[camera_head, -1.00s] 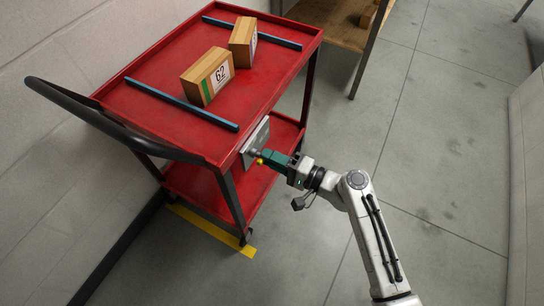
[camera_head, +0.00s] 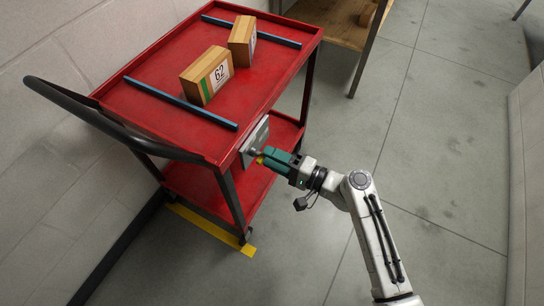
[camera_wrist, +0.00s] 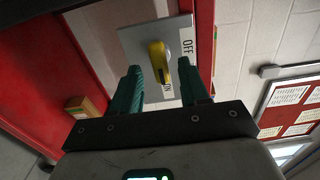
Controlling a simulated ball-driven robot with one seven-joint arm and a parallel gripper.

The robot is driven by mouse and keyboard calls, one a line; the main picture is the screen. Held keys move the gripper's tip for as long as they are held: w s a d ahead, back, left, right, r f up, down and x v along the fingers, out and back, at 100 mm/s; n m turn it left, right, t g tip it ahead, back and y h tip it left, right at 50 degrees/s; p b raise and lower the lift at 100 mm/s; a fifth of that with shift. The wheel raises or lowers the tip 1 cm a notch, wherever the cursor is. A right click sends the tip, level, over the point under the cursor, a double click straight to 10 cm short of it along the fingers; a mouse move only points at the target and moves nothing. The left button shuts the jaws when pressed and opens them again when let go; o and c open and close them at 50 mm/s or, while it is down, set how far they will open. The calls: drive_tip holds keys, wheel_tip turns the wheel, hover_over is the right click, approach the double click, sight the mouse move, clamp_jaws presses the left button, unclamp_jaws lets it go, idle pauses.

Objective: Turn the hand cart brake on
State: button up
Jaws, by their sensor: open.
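The red hand cart (camera_head: 262,75) stands against the left wall. A grey brake plate (camera_head: 258,138) is fixed to its near side; the plate (camera_wrist: 138,35) fills the top middle of the wrist view. Its yellow lever (camera_wrist: 159,60) runs from the hub down the picture, its end close to the ON label (camera_wrist: 168,90). The OFF label (camera_wrist: 188,47) is on the plate's right side. My gripper (camera_wrist: 160,70) is open, with one green finger on each side of the lever and visible gaps to it. In the head view my gripper (camera_head: 268,155) is at the plate.
A black push handle (camera_head: 100,122) sticks out at the left. A wooden shelf (camera_head: 335,30) stands behind. The floor at right is clear.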

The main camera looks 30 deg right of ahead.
drive_tip(key=v, duration=1)
idle(0.3)
drive_tip(key=s+a+f+n+g+h+p, duration=0.1)
drive_tip(key=s+a+n+g+p, duration=0.45)
drive_tip(key=s+n+g, duration=0.35)
drive_tip(key=s+d+r+n+g+h+p, duration=0.2)
drive_tip(key=s+d+r+g+h+p, duration=0.3)
drive_tip(key=s+d+r+h, duration=0.1)
drive_tip(key=shift+s+d+r+n+g+h, duration=0.2)
drive_tip(key=shift+s+r+n+g+h, duration=0.15)
drive_tip(key=shift+s+r+h, duration=0.55)
drive_tip(key=shift+w+f, duration=0.2)
drive_tip(key=shift+w, duration=0.15)
